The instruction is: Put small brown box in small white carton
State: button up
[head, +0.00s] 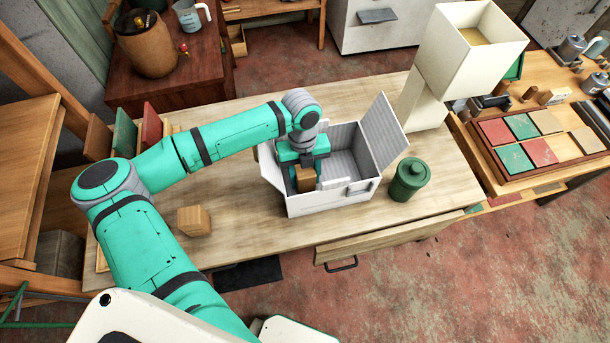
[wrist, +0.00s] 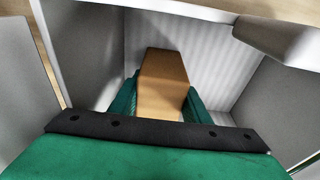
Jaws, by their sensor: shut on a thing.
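The small brown box (head: 305,178) is held between the fingers of my gripper (head: 304,182). In the wrist view the brown box (wrist: 163,82) sits between the green fingers (wrist: 160,98), with white carton walls around it. The small white carton (head: 330,200) stands open on the table, with a flap raised at its right side. My gripper reaches down into the carton's left part. The wrist view also shows the carton's ribbed inner wall (wrist: 205,60). Whether the box touches the carton floor cannot be told.
Another wooden block (head: 194,220) lies on the table (head: 240,240) to the left. A green lidded canister (head: 409,179) stands close to the carton's right. A tall white open box (head: 470,45) stands at the back right. The front of the table has bare room.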

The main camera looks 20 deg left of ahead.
jog(key=o, duration=1.3)
jog(key=r, duration=0.4)
jog(key=w+r, duration=0.1)
jog(key=r, duration=0.3)
jog(key=a+r, duration=0.1)
jog(key=r, duration=0.3)
jog(key=shift+w, duration=0.2)
jog(key=shift+d, duration=0.1)
